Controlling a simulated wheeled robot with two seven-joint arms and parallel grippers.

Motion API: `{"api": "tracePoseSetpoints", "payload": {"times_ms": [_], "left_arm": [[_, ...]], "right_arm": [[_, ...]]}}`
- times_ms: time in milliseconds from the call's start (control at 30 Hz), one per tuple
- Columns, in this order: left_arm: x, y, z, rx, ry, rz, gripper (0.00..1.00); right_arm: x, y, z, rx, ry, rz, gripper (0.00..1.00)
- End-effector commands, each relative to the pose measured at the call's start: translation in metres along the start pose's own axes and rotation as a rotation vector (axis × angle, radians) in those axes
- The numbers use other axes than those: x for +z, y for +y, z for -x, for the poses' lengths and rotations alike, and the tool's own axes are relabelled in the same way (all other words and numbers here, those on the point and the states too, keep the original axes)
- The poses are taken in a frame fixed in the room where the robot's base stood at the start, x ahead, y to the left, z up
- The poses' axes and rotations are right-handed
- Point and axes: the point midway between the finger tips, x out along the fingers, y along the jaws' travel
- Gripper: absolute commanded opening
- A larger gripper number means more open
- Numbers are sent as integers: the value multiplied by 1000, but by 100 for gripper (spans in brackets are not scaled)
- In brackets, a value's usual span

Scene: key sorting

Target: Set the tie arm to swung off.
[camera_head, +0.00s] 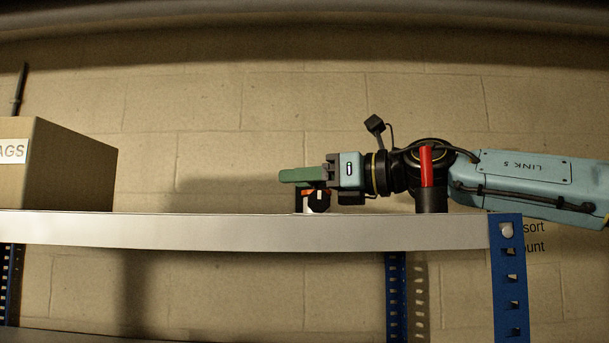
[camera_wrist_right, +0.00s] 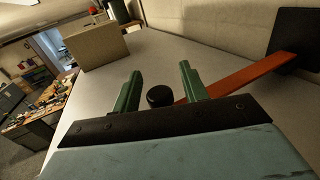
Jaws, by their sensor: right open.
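The tie arm is an orange bar (camera_wrist_right: 242,76) in the right wrist view. It runs from a dark block (camera_wrist_right: 296,38) by the wall down toward my fingers. A round black knob (camera_wrist_right: 160,96) shows between the two green fingers near its end; the join is hidden behind a finger. In the head view the knob (camera_head: 318,198) shows with a bit of orange just under my fingers, above the shelf edge. My right gripper (camera_head: 296,175) is open, its fingers either side of the knob in the wrist view (camera_wrist_right: 158,88). I cannot tell whether they touch it. My left gripper is not in view.
A cardboard box (camera_head: 70,170) stands at the left of the shelf (camera_head: 250,230); it also shows in the wrist view (camera_wrist_right: 97,47). A red upright piece (camera_head: 426,166) on a dark post stands near my right wrist. The shelf between box and gripper looks clear.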

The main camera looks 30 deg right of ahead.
Motion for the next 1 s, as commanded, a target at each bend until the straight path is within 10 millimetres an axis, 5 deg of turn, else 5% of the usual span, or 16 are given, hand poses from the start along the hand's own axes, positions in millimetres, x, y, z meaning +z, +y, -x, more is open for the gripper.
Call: {"api": "tracePoseSetpoints", "payload": {"times_ms": [167, 500, 800, 1000], "left_arm": [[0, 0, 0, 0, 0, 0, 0], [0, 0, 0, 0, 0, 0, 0], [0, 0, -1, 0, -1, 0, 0], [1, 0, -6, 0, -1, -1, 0]], "right_arm": [[0, 0, 0, 0, 0, 0, 44], [0, 0, 0, 0, 0, 0, 0], [0, 0, 3, 1, -1, 0, 0], [1, 0, 23, 11, -5, 0, 0]]}}
